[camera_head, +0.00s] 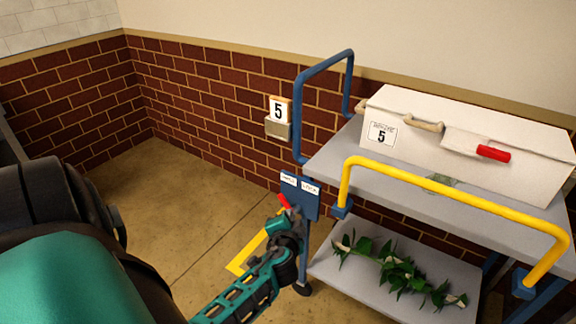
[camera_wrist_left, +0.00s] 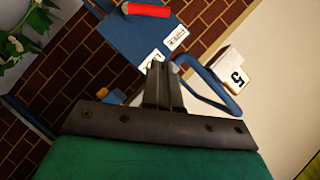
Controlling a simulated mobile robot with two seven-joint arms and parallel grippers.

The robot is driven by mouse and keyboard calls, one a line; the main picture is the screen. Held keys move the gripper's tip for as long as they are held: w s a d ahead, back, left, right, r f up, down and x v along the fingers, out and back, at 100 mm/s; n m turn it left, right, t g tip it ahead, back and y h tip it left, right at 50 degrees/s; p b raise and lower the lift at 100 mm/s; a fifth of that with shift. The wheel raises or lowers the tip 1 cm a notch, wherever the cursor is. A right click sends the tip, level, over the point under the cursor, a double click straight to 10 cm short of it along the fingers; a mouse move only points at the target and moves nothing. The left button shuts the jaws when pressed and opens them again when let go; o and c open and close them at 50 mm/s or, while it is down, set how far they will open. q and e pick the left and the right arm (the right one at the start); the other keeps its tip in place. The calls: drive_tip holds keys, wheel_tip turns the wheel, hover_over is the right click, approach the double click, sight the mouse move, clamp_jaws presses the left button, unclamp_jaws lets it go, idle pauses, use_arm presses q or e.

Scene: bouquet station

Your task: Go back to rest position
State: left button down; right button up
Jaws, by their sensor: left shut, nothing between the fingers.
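My left gripper (camera_head: 295,213) is in front of the blue panel (camera_head: 300,196) on the cart's left end. In the left wrist view its fingers (camera_wrist_left: 160,84) are together and empty. A red lever handle (camera_head: 284,201) shows just left of the gripper and also at the top of the left wrist view (camera_wrist_left: 147,9). In that view, the fingertips and the handle are apart. The panel carries two white labels, one of which appears to read LOCK. My right gripper is in neither view.
The grey cart (camera_head: 327,158) has a yellow rail (camera_head: 440,183) and a blue rail (camera_head: 299,110). A white box (camera_head: 480,125) marked 5 is on top; leafy stems (camera_head: 398,268) lie on the lower shelf. A number 5 sign (camera_head: 280,108) is on the brick wall. Floor (camera_head: 175,200) left is clear.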

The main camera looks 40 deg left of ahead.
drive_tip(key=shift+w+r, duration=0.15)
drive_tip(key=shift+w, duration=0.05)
use_arm(q)
drive_tip(key=s+d+r+h+p, duration=0.1)
drive_tip(key=s+d+h+p, duration=0.2)
drive_tip(key=d, duration=0.8)
drive_tip(key=s+d+r+n+h+p, duration=0.1)
drive_tip(key=s+d+h+p, duration=0.3)
drive_tip(key=s+d+h, duration=0.4)
drive_tip(key=s+d, duration=0.2)
drive_tip(key=d, duration=0.2)
drive_tip(key=shift+d+r+h, duration=0.15)
drive_tip(key=shift+r+h, duration=0.05)
drive_tip(key=shift+h, duration=0.1)
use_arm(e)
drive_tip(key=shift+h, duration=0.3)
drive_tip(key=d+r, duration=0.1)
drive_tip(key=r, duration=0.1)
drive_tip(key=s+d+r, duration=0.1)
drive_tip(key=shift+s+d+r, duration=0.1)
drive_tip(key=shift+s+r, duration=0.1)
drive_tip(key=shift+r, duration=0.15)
